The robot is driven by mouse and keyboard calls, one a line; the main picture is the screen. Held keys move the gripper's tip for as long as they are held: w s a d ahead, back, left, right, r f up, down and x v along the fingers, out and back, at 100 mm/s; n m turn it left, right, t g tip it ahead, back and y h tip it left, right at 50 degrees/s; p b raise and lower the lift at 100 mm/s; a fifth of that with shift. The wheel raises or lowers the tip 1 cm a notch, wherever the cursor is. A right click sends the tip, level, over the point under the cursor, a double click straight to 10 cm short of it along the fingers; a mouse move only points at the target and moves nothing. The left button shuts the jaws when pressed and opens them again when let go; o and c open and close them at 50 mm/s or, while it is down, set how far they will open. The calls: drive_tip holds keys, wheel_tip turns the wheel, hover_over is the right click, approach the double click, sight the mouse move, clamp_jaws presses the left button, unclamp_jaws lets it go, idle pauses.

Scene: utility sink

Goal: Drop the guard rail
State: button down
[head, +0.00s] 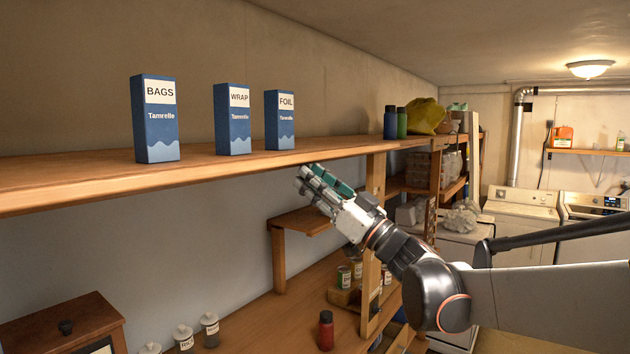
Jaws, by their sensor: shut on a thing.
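My gripper (304,181) is just below the front edge of the long wooden shelf (75,182), pointing up and left. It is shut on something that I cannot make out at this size. Dark teal parts (335,181) show along its fingers. I cannot tell if they belong to the gripper or to a held thing. I cannot pick out a separate guard rail along the shelf edge. Three blue boxes stand upright on the shelf: BAGS (155,122), WRAP (233,122) and FOIL (280,122). My gripper is below and to the right of FOIL.
A dark bottle (390,122), a green bottle (402,123) and a yellow bag (426,115) stand farther along the shelf. A wooden post (375,178) rises behind my wrist. Below are a small shelf (303,222), jars (184,337) and a red bottle (326,331).

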drive_tip(key=shift+w+a+f, duration=0.1)
drive_tip(key=shift+a+f, duration=0.1)
drive_tip(key=shift+f, duration=0.05)
idle(0.3)
drive_tip(key=c, duration=1.7)
unclamp_jaws()
drive_tip(key=o, duration=0.4)
drive_tip(key=shift+w+a, duration=0.15)
drive_tip(key=shift+a, duration=0.1)
drive_tip(key=shift+w+a+f, duration=0.15)
drive_tip(key=shift+w+a, duration=0.05)
drive_tip(key=shift+s+d, duration=0.2)
drive_tip(key=shift+d, duration=0.1)
drive_tip(key=v, duration=1.1)
drive_tip(key=shift+s+d+f, duration=0.1)
drive_tip(key=shift+s+d, duration=0.15)
